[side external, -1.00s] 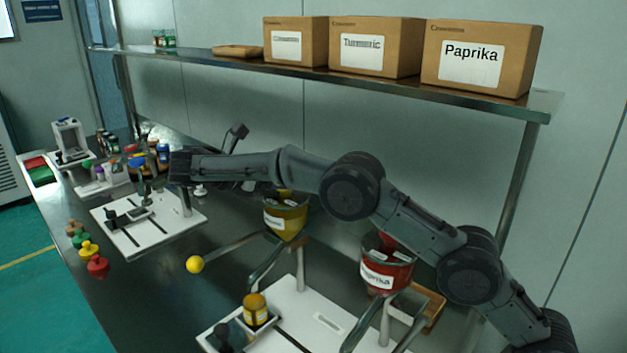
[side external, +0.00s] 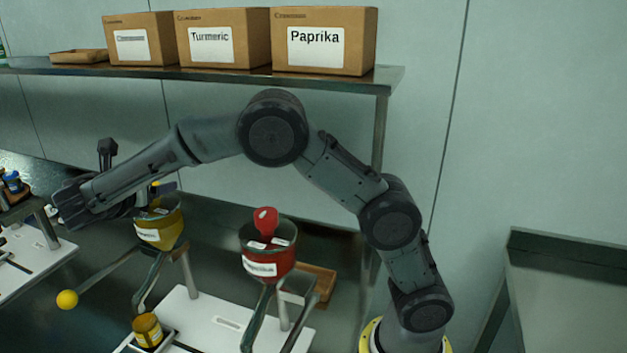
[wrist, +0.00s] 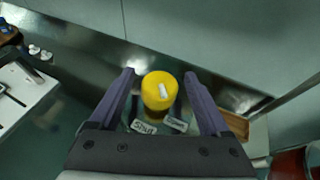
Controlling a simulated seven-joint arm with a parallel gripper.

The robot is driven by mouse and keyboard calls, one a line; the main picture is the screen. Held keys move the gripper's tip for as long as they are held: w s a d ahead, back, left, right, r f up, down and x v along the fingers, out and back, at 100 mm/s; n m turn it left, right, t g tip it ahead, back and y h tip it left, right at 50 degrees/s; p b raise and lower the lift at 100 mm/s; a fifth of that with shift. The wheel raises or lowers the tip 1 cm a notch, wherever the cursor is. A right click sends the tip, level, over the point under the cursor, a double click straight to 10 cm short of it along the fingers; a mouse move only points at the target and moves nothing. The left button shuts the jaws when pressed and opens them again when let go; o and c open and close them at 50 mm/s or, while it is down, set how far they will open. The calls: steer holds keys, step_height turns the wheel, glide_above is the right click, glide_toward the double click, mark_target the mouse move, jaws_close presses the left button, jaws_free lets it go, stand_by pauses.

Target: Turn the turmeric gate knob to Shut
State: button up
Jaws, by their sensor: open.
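The turmeric gate knob (wrist: 158,82) is yellow with a white mark on top. In the wrist view it stands between the two fingers of my open gripper (wrist: 159,75), with a gap visible on each side. White tags reading Shut (wrist: 144,127) and Open (wrist: 176,124) lie on the near side of the knob, Shut at left and Open at right. In the side view the yellow turmeric hopper (side external: 162,232) stands beneath my forearm, and the arm hides most of its knob.
The red paprika hopper (side external: 268,265) with its red knob (side external: 265,221) stands to the right. A lever with a yellow ball (side external: 67,299) sticks out at left. A yellow-labelled jar (side external: 147,330) stands in front. Boxes (side external: 222,38) sit on the shelf above.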

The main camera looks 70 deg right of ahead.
steer(key=n+t+y, duration=0.2)
steer(key=n+t, duration=0.2)
steer(key=shift+s+y, duration=0.1)
steer(key=shift+y, duration=0.3)
steer(key=v, duration=1.3)
steer(key=s+d+r+m+g, duration=0.1)
steer(key=s+d+r+m, duration=0.2)
steer(key=d, duration=0.4)
steer(key=s+d+r+m+g, duration=0.1)
steer(key=s+d+m, duration=0.1)
steer(key=s+d, duration=0.45)
steer(key=s+d+f+m+g+y, duration=0.1)
steer(key=s+f+m+y, duration=0.1)
steer(key=s+m, duration=0.3)
steer(key=s+d+f+m+g+y, duration=0.1)
steer(key=s+f+m, duration=0.3)
steer(key=s, duration=0.5)
steer(key=shift+d+m+y, duration=0.5)
steer(key=shift+m+y, duration=0.3)
